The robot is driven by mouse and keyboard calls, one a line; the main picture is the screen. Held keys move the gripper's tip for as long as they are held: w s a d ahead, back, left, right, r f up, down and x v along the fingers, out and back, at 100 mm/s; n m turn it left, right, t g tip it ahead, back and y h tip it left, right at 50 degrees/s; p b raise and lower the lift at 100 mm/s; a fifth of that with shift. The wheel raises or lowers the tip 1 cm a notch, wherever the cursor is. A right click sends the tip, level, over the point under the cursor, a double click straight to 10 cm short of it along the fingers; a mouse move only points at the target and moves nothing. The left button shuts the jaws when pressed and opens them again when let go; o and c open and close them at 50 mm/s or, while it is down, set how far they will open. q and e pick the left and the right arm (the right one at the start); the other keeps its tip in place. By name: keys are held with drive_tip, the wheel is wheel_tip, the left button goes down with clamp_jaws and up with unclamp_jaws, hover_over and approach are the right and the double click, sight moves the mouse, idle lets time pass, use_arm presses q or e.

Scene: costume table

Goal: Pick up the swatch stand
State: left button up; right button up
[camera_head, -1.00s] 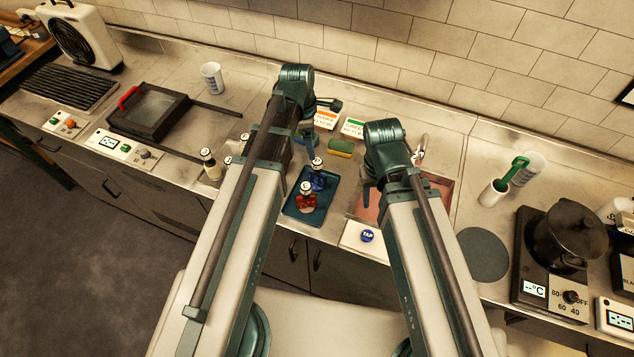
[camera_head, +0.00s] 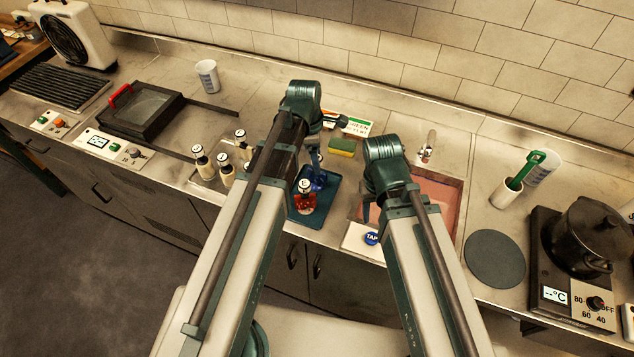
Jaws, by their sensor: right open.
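I cannot make out a swatch stand for sure. Small upright cards with orange and green print (camera_head: 356,126) stand near the wall, partly hidden behind my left arm. My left gripper (camera_head: 316,158) points down over the blue tray (camera_head: 331,208), near a blue bottle (camera_head: 319,180); its jaws are too hidden to judge. A red bottle (camera_head: 305,202) stands on the same tray. My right gripper (camera_head: 366,211) is open, pointing down at the left side of the pinkish sink basin (camera_head: 442,190), mostly hidden by its own arm. I see nothing in it.
A yellow-green sponge (camera_head: 342,147) lies before the cards. Several white-capped bottles (camera_head: 222,164) stand left of my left arm. A white cup with green tool (camera_head: 506,194), dark disc (camera_head: 494,259) and pot (camera_head: 590,232) are right.

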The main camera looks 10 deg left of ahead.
use_arm(q)
drive_tip(key=shift+f, duration=0.55)
drive_tip(key=shift+r, duration=0.1)
drive_tip(key=shift+c, duration=0.2)
clamp_jaws()
idle(0.8)
